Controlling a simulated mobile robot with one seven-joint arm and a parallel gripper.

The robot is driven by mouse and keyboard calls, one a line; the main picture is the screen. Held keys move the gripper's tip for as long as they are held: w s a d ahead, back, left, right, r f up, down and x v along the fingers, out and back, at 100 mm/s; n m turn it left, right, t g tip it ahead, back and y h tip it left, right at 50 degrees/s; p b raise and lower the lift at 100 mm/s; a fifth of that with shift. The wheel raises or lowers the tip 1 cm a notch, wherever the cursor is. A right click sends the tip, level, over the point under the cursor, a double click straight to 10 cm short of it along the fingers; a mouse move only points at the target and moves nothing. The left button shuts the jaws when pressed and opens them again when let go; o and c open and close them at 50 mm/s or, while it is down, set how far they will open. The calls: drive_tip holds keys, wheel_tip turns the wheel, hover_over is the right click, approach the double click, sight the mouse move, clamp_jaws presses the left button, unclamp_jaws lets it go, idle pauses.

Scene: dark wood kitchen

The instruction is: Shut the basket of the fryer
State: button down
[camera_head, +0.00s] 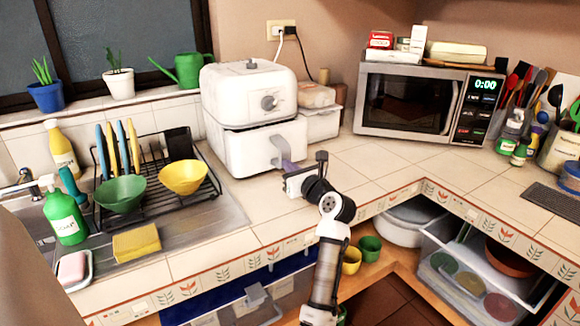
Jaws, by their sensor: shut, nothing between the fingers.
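The white air fryer (248,92) stands on the tiled counter near the middle of the view, with a round dial on its upper front. Its basket (250,151) is the white lower drawer. The basket front stands out a little past the upper body, so it looks partly open. The basket handle (277,147) sticks out toward the right. My gripper (288,166) is shut and empty, just in front of and slightly below the handle. I cannot tell whether it touches the handle.
A dish rack (155,165) with green and yellow bowls stands left of the fryer. A clear container (320,122) is close behind it on the right. The microwave (425,100) stands farther right. The counter between my gripper and the microwave is clear.

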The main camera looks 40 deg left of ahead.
sight(282, 158)
drive_tip(key=p+x, duration=0.1)
drive_tip(key=x, duration=0.3)
drive_tip(key=shift+w+a+r, duration=0.1)
drive_tip(key=shift+a, duration=0.1)
drive_tip(key=shift+r, duration=0.2)
drive_tip(key=shift+r, duration=0.1)
drive_tip(key=shift+d+p, duration=0.1)
drive_tip(key=shift+p, duration=0.3)
